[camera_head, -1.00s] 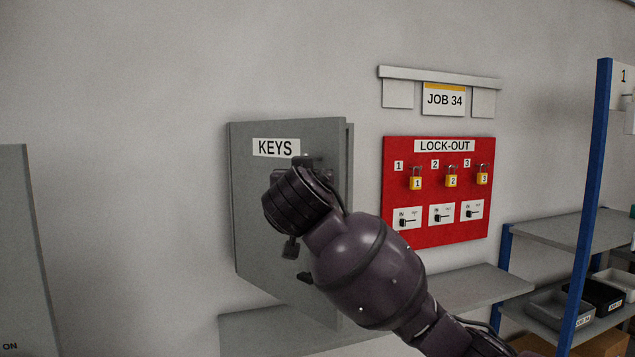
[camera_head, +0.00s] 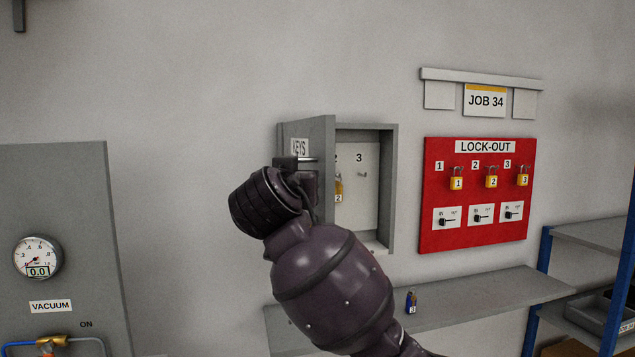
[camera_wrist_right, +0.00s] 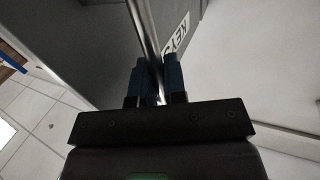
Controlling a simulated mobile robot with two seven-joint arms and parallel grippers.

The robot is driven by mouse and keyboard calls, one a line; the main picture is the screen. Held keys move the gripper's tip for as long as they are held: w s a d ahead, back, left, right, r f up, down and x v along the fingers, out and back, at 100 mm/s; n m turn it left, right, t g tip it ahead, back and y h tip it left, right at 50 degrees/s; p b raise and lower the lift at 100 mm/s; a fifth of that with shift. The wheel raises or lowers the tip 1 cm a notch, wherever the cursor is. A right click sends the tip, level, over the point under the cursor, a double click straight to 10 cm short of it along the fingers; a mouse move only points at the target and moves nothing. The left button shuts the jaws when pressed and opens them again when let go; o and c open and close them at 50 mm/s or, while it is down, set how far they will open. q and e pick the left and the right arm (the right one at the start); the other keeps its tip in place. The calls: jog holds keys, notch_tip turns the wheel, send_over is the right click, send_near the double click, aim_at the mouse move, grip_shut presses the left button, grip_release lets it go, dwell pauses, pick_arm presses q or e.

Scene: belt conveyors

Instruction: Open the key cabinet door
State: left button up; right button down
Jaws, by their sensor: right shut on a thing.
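The grey key cabinet (camera_head: 391,190) hangs on the wall with its door (camera_head: 322,135) swung partly open, showing the inside. The door bears a KEYS label (camera_head: 299,147), seen at a steep angle. My right gripper (camera_head: 308,164) is at the door's handle, shut on it; my wrist and forearm hide the lower part of the door. In the right wrist view the two fingers (camera_wrist_right: 159,80) close on a thin metal bar beside the KEYS label. Inside, a yellow item tagged 2 (camera_head: 338,190) hangs, and the hook under 3 (camera_head: 362,174) is empty. My left gripper is not in view.
A red LOCK-OUT board (camera_head: 430,200) with yellow padlocks is right of the cabinet. A grey shelf (camera_head: 470,300) runs below, with a small blue item tagged 3 (camera_head: 411,301) on it. A vacuum panel (camera_head: 80,200) stands at left. Blue-framed shelving (camera_head: 620,280) is at right.

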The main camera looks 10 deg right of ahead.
jog(key=shift+w+a, duration=0.15)
jog(key=shift+a, duration=1.05)
jog(key=shift+w+a, duration=0.15)
jog(key=shift+a, duration=1.05)
jog(key=c, duration=1.2)
grip_release()
jog(key=b+v, duration=0.2)
jog(key=v, duration=0.8)
jog(key=shift+s+a, duration=0.1)
jog(key=shift+s, duration=0.3)
